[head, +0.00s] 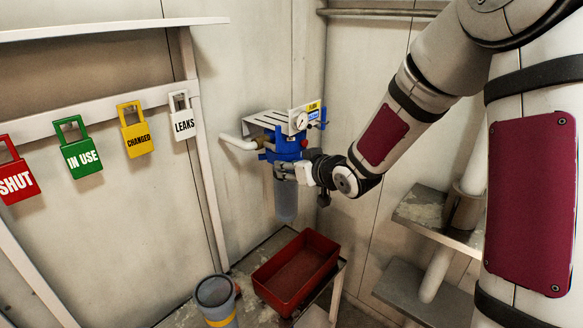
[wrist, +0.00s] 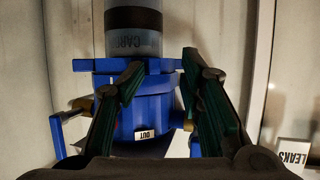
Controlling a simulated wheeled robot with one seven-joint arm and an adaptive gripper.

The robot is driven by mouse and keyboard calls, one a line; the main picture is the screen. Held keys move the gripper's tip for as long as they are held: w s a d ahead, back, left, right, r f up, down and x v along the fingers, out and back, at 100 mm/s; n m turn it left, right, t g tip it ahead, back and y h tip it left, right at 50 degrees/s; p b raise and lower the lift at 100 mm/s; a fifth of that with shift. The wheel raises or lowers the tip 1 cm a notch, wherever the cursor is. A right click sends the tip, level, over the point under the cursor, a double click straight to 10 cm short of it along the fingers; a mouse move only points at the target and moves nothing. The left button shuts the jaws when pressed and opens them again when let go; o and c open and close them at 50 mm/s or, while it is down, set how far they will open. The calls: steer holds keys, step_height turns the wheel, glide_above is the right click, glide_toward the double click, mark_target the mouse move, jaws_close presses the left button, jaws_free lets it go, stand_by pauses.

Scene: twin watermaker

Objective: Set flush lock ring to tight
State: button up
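A blue filter housing (head: 285,150) hangs on the wall, with a grey translucent bowl (head: 286,200) below it. The wrist view shows it upside down, with the blue body (wrist: 145,105) marked OUT and the bowl (wrist: 133,42) above. A flat blue ring with side lugs (wrist: 152,65) lies where body and bowl meet; I take this as the lock ring. No tight mark is readable. My gripper (head: 292,171) is at the housing's front. Its green fingers (wrist: 163,68) are apart, one at each side of the ring's middle; contact is unclear.
A gauge (head: 301,121) and white bracket (head: 275,120) sit at the housing's top. A red bin (head: 262,284) and grey cup (head: 216,298) stand below. Shelves (head: 430,215) stand at right. A blue lever (wrist: 57,135) flanks the body.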

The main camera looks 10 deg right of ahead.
steer(key=shift+a+r, duration=0.15)
steer(key=shift+a, duration=0.05)
steer(key=v, duration=1.2)
steer(key=shift+d+f, duration=0.2)
steer(key=shift+f, duration=0.05)
steer(key=s+d+r+m+g+h+p, duration=0.1)
steer(key=s+d+r+g+h, duration=0.15)
steer(key=s, duration=0.25)
steer(key=s+d+r+m+g+h, duration=0.1)
steer(key=s+d+r+m+h, duration=0.1)
steer(key=s+d+h, duration=0.3)
steer(key=s+a+g+y, duration=0.1)
steer(key=s+a+g, duration=0.1)
steer(key=s, duration=0.8)
steer(key=s+a+g+y, duration=0.2)
steer(key=s+a, duration=0.3)
steer(key=s, duration=0.5)
steer(key=shift+a+r+m+g+p, duration=0.25)
steer(key=shift+a+m+g+p, duration=0.1)
steer(key=shift+m+g, duration=0.1)
